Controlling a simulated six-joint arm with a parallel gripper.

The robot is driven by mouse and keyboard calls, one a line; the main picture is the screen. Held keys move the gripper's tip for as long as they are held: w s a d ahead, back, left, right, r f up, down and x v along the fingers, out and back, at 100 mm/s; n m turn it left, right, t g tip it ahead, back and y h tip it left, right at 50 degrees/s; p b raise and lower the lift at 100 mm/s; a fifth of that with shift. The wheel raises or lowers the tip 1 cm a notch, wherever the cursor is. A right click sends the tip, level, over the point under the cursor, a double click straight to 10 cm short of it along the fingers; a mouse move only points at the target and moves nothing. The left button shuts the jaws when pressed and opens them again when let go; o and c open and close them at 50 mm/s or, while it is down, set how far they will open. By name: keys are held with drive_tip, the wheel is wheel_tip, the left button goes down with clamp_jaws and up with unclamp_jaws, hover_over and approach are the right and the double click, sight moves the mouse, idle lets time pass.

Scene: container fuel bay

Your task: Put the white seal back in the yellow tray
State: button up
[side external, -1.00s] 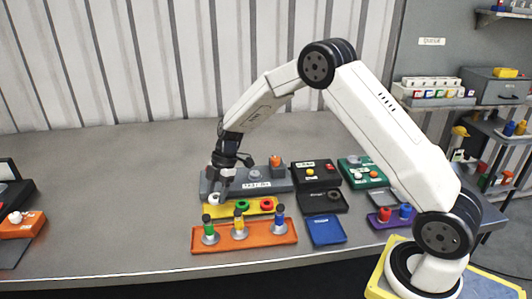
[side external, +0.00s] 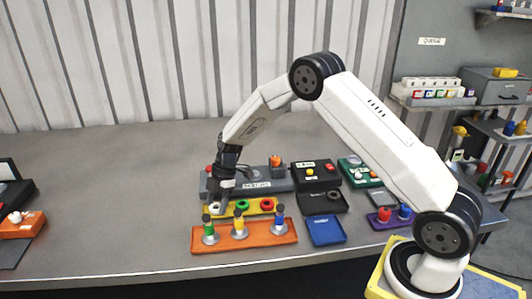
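The yellow tray (side external: 256,213) lies on the bench behind the orange tray. A green ring seal and a red ring seal (side external: 267,204) lie in its middle and right. The white seal (side external: 214,209) shows only in part at the tray's left end, right under my gripper (side external: 217,203). My gripper points down there, with its fingertips at the seal. The fingers are too small and dark to tell whether they are closed on it, or whether the seal touches the tray.
The orange tray (side external: 270,240) in front holds several small upright parts with coloured bands. A grey block fixture (side external: 262,186) stands close behind the yellow tray. A blue tray (side external: 327,232) and black boxes stand to the right. The bench to the left is largely clear.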

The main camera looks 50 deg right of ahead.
drive_tip(key=shift+r, duration=0.1)
idle(0.3)
drive_tip(key=v, duration=1.2)
drive_tip(key=shift+s+a+r, duration=0.1)
drive_tip(key=shift+s, duration=0.05)
idle(0.4)
drive_tip(key=s+a+m+t+h, duration=0.1)
drive_tip(key=s+a+m+h, duration=0.1)
drive_tip(key=s+m, duration=0.6)
drive_tip(key=s+a+f+m+t+h, duration=0.1)
drive_tip(key=s+a+m+h, duration=0.1)
drive_tip(key=s+m, duration=0.7)
drive_tip(key=s, duration=0.6)
drive_tip(key=shift+s+f+h, duration=0.2)
drive_tip(key=shift+s+h, duration=0.1)
drive_tip(key=shift+s, duration=0.05)
